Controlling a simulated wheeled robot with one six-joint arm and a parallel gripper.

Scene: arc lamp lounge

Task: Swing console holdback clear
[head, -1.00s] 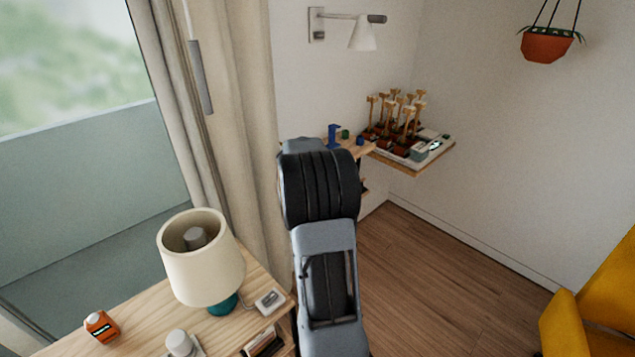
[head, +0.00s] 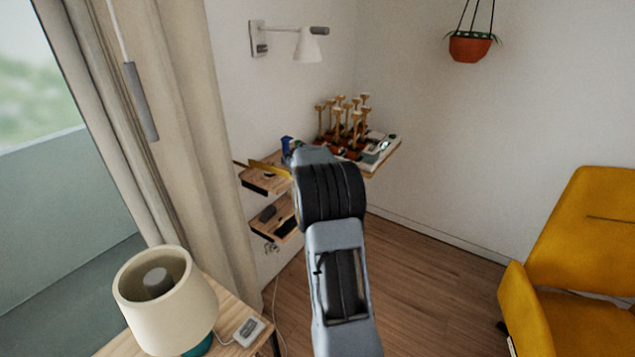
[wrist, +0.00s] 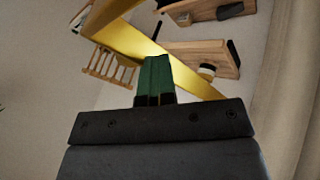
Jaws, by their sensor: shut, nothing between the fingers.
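The holdback looks to be a flat gold bar (head: 268,169) at the upper wall shelf (head: 258,186), beside the curtain in the head view. In the wrist view the gold bar (wrist: 122,38) runs from upper left to lower right behind my fingertips. My gripper (wrist: 156,68) is shut and empty, its green fingers pressed together. The fingertips overlap the bar in the picture; I cannot tell whether they touch it. In the head view my arm hides the gripper and part of the bar.
A lower shelf (head: 274,216) hangs below the upper one. A tray of brown-potted, hammer-shaped items (head: 345,125) stands on the corner shelf. A beige curtain (head: 175,120) hangs left. A table lamp (head: 165,300) is at front left, a yellow armchair (head: 575,260) at right. The wooden floor between is clear.

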